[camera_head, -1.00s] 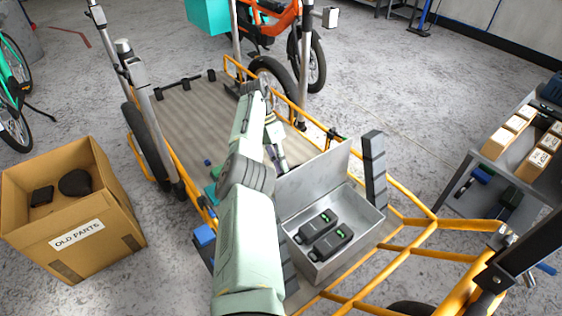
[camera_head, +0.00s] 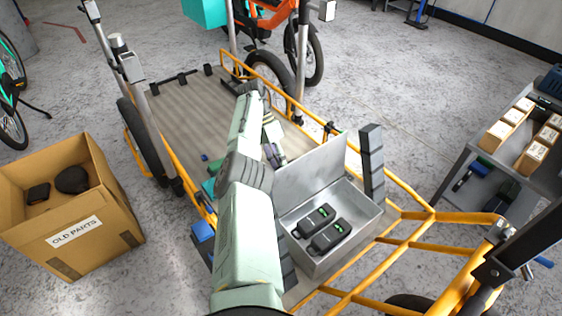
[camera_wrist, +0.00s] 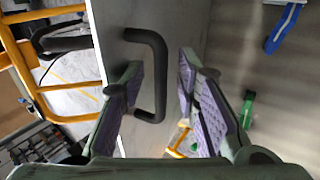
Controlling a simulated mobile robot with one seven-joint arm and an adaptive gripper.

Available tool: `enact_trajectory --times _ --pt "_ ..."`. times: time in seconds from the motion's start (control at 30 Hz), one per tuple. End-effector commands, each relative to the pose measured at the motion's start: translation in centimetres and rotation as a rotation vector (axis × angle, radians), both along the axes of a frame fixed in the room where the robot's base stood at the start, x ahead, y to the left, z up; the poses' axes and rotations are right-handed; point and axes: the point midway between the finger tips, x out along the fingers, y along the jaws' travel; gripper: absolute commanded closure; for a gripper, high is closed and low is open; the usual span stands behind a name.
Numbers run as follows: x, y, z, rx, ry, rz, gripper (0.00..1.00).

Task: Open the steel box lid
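The steel box (camera_head: 340,252) sits on the cargo bike's deck, with two black devices with green marks inside. Its lid (camera_head: 312,165) stands raised at the back, tilted away from the opening. In the wrist view the lid's grey face (camera_wrist: 120,25) carries a black D-shaped handle (camera_wrist: 160,75). My gripper (camera_wrist: 158,68) is open, its purple-padded fingers apart on either side of the handle. Gaps show between the handle and the pads. In the head view my gripper (camera_head: 272,153) is behind the lid, partly hidden by my arm.
A cardboard box labelled OLD PARTS (camera_head: 110,215) stands on the floor at left. A dark post (camera_head: 372,165) rises right of the steel box. Orange bike rails (camera_head: 410,215) surround the deck. A grey shelf (camera_head: 485,165) with small boxes is at right.

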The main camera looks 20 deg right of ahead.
Motion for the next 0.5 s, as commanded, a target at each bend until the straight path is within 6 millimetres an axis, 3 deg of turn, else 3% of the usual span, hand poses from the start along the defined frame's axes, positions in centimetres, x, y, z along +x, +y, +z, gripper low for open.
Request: enact_trajectory --times 0.5 --pt "0.0 0.2 2.6 0.003 -0.002 -0.002 0.7"
